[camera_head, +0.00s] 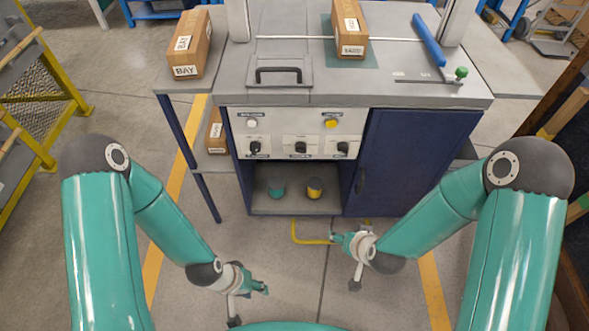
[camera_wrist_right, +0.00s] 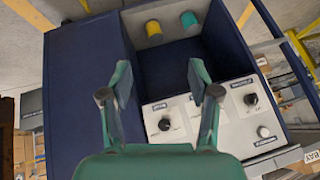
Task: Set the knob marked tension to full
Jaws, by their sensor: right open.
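A control panel (camera_head: 275,128) on the bench front carries three dark knobs: left (camera_head: 254,147), middle (camera_head: 300,147) and right (camera_head: 342,147). Their labels are too small to read, so I cannot tell which says tension. In the right wrist view, turned about, the left knob (camera_wrist_right: 250,99) and the right knob (camera_wrist_right: 164,124) show; the middle one is hidden behind a finger. My right gripper (camera_head: 340,238) is open and empty, below and in front of the panel; its fingers (camera_wrist_right: 160,95) also show in the wrist view. My left gripper (camera_head: 263,289) is low at the left, apart from the panel; its opening is unclear.
A white button (camera_head: 252,123) and a yellow button (camera_head: 330,123) sit above the knobs. An open shelf below holds a teal cylinder (camera_head: 276,187) and a yellow one (camera_head: 314,187). A blue cabinet door (camera_head: 400,160) is at right. Labelled boxes (camera_head: 190,45) stand at left.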

